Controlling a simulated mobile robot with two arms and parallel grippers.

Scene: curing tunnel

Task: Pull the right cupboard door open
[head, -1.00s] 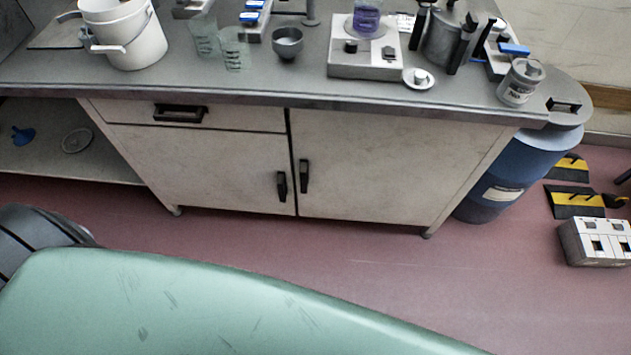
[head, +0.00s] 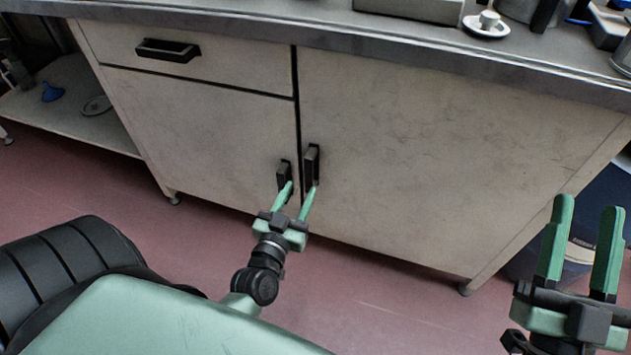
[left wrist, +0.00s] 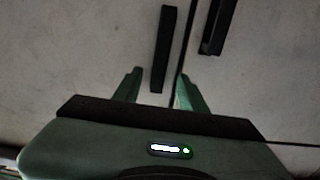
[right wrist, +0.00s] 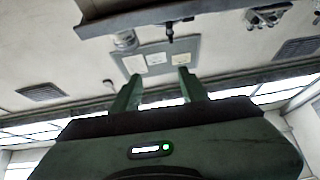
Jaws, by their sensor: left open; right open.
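The right cupboard door (head: 430,150) is pale, scuffed and shut. Its upright black handle (head: 312,163) is near the door's left edge. My left gripper (head: 302,187) is open at the lower end of this handle. In the left wrist view, which looks upside down, the handle (left wrist: 165,50) appears between the two green fingertips; I cannot tell how deep it sits between them. The left door's handle (head: 285,174) is close beside the left finger in the head view. My right gripper (head: 587,212) is open and empty at the right, away from the doors.
A drawer (head: 215,52) with a black handle is above the left door. The worktop (head: 250,22) overhangs the cupboard front. A blue bin (head: 600,205) stands at the right behind my right gripper. The pink floor (head: 380,290) before the cupboard is clear.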

